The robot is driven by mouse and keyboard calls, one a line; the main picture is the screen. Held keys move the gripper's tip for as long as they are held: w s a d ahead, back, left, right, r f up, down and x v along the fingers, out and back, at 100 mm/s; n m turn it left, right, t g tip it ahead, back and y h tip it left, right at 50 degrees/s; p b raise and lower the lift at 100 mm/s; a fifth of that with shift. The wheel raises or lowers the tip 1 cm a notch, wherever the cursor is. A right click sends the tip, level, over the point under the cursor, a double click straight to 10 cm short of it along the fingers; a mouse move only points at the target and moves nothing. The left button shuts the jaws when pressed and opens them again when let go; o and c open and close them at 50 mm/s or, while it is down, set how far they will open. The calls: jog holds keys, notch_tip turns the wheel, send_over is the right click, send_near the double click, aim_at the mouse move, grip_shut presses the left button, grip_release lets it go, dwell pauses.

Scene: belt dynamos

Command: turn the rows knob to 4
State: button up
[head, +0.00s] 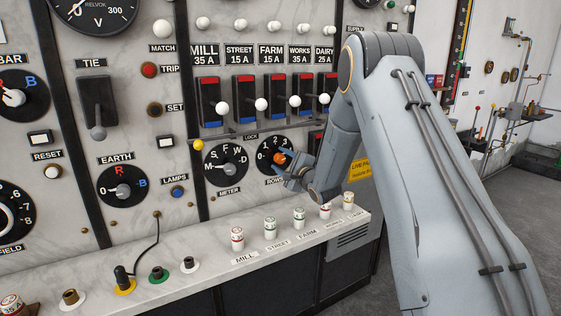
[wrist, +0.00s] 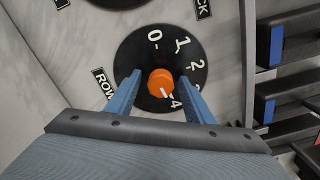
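The rows knob (wrist: 160,82) is orange and sits at the centre of a round black dial (wrist: 150,48). A short pale mark on the knob's lower edge points roughly toward the 4. My gripper (wrist: 159,76) is open, with one blue finger on each side of the knob and visible gaps between. In the head view the knob (head: 279,158) is at the tip of my gripper (head: 286,171), which partly covers the dial's right side.
The meter dial (head: 226,165) is just left of the rows dial. Switches with white ball handles (head: 261,104) stand above. A marble ledge (head: 210,262) with several labelled fuses (head: 270,228) juts out below. A yellow tag (head: 360,170) is behind my arm.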

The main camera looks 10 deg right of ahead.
jog(key=shift+s, duration=0.1)
jog(key=b+v, duration=0.2)
jog(key=v, duration=0.5)
jog(key=shift+s, duration=0.3)
jog(key=shift+d, duration=0.1)
